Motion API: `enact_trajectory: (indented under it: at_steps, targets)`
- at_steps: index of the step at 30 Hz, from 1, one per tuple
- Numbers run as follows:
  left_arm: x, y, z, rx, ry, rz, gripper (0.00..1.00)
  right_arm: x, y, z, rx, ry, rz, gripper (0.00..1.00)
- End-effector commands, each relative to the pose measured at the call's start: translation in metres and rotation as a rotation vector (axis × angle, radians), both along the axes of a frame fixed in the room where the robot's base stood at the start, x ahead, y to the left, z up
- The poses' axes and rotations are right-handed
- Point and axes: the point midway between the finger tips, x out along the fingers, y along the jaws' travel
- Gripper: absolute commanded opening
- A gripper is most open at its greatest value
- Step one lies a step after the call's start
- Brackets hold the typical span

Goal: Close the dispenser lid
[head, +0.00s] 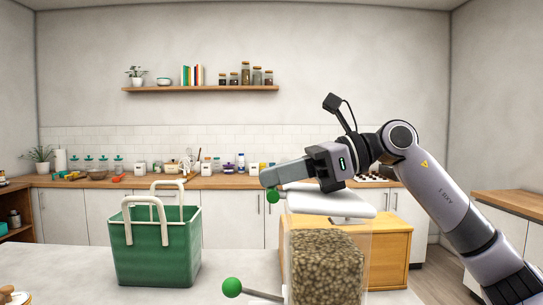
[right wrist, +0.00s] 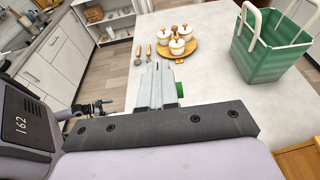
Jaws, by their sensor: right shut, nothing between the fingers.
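The dispenser (head: 327,265) is a clear container filled with brown pellets, at the lower right of the head view. Its white lid (head: 345,203) shows above the container with a grey bracket beneath; I cannot tell how far it stands open. A green knob (head: 272,195) is at the lid's left end, just below my right gripper. My right gripper (head: 270,175) is shut and empty, pointing left above the lid; I cannot tell if it touches. In the right wrist view its fingers (right wrist: 158,70) have a green knob (right wrist: 180,90) beside them. My left gripper is out of view.
A second green knob (head: 232,287) on a rod sticks out left of the dispenser. A green basket (head: 155,255) with pale handles stands on the counter to the left. A wooden box (head: 392,255) is behind the dispenser. A round wooden tray (right wrist: 192,50) holds white jars.

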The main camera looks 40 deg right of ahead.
Motion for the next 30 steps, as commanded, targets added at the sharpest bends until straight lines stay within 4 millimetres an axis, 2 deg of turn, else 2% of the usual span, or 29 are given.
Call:
enact_trajectory:
  at_steps: [9,22,30]
  targets:
    - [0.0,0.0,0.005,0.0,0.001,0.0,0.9,-0.003,-0.002,-0.007,-0.039,0.029,-0.001,0.0]
    - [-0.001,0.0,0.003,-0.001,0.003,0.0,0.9,-0.004,-0.003,-0.007,-0.038,0.028,-0.001,0.0]
    - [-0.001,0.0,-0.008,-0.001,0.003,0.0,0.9,-0.025,-0.032,0.004,-0.037,0.027,-0.005,0.0]
